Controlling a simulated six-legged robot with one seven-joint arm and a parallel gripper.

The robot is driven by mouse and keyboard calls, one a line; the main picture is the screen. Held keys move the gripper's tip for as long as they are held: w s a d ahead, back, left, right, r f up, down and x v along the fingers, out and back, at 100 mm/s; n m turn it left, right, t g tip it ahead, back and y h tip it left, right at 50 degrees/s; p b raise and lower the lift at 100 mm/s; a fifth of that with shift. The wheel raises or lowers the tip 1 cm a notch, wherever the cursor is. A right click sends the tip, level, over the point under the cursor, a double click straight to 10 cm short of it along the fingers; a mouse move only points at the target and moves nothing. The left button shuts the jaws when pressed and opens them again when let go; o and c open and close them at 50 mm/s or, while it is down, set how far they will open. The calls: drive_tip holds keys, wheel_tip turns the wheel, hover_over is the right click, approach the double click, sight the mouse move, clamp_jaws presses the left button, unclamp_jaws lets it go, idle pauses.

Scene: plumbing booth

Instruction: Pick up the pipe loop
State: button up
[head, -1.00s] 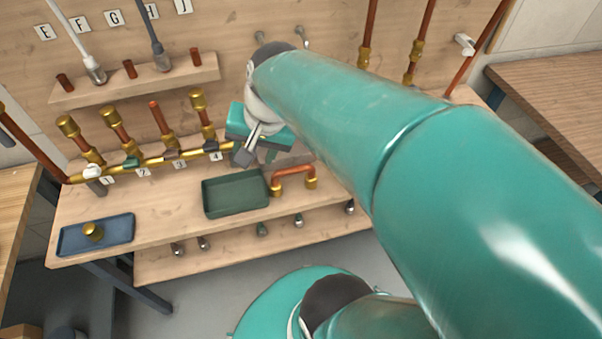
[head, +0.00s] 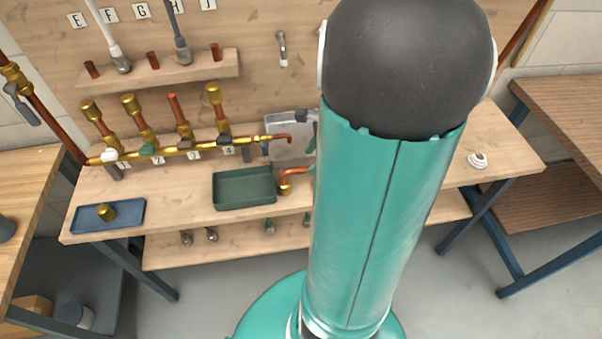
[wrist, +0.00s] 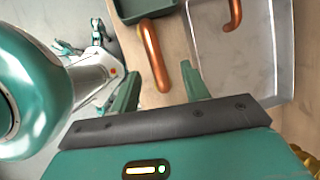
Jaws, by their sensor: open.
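The pipe loop is a copper U-shaped pipe with a brass end, on the workbench just right of the green tray. In the head view the pipe loop (head: 286,180) is partly hidden by my arm. In the wrist view the pipe loop (wrist: 154,55) shows as a copper bar, its near end in the picture between the fingers. My gripper (wrist: 160,80) is open and empty, with a green finger on either side of that bar. I cannot tell how far above the loop the fingers are.
The green tray (head: 245,204) is close left of the loop. The valve manifold (head: 180,148) runs behind. A blue tray (head: 128,215) holds a brass fitting (head: 106,212).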

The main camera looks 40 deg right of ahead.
sight(304, 168)
drive_tip(key=x, duration=0.6)
drive_tip(key=shift+a+r, duration=0.1)
drive_tip(key=shift+a, duration=0.25)
clamp_jaws()
